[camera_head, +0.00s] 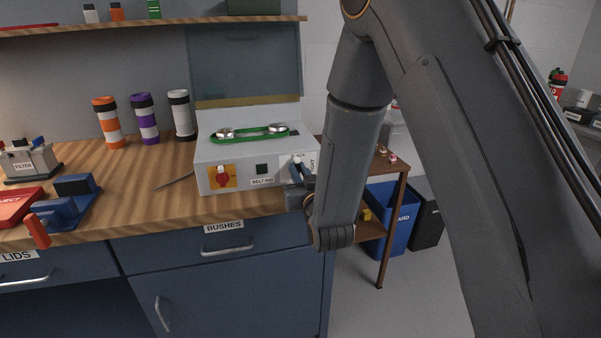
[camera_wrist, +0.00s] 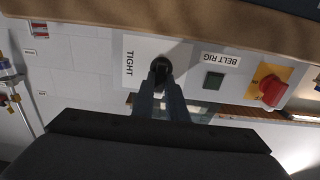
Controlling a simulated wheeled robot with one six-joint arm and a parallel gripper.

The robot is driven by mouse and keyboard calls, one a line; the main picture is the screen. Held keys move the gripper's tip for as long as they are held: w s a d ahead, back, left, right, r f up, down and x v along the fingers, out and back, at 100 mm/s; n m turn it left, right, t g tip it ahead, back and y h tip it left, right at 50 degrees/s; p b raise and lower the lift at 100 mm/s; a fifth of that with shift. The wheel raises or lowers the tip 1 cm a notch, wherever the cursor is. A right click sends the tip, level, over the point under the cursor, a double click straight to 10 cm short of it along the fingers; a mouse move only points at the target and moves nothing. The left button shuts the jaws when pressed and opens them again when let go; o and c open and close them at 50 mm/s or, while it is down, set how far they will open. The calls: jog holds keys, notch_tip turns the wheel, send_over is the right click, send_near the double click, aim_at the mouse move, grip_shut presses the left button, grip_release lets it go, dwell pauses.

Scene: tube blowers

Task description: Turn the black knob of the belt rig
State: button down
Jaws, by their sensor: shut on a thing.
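The belt rig (camera_head: 240,160) is a pale grey box on the wooden bench, with a green belt (camera_head: 250,133) around two pulleys on its top. In the wrist view its front panel shows upside down, with a BELT RIG label (camera_wrist: 220,59), a dark green square button (camera_wrist: 213,81) and a red switch (camera_wrist: 272,90) on a yellow plate. The black knob (camera_wrist: 162,62) sits beside the TIGHT label (camera_wrist: 129,62). My gripper (camera_wrist: 162,72) is shut on the knob, its two fingers at either side. In the head view my gripper (camera_head: 300,173) is at the panel's right end and hides the knob.
Orange, purple and white tubes (camera_head: 145,118) stand left of the rig. A blue clamp-like tool (camera_head: 68,202) and a red box (camera_head: 18,205) are further left. A small side table (camera_head: 388,170) and a blue bin (camera_head: 392,215) stand right of the bench.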

dwell(0.5)
jog(key=c, duration=1.8)
grip_release()
jog(key=shift+o, duration=0.2)
jog(key=b+v, duration=0.1)
jog(key=v, duration=0.6)
jog(key=shift+s, duration=0.4)
jog(key=shift+d, duration=0.15)
jog(key=s+d+f+m+g+h, duration=0.2)
jog(key=s+d+f+g+h, duration=0.3)
jog(key=d+f+g, duration=0.5)
jog(key=s+d+r+g, duration=0.1)
jog(key=s+d+g, duration=0.2)
jog(key=s, duration=0.7)
jog(key=s+d+r+m+g, duration=0.1)
jog(key=s+d+g, duration=0.3)
jog(key=s, duration=0.6)
jog(key=shift+d+r, duration=0.85)
jog(key=shift+d, duration=0.2)
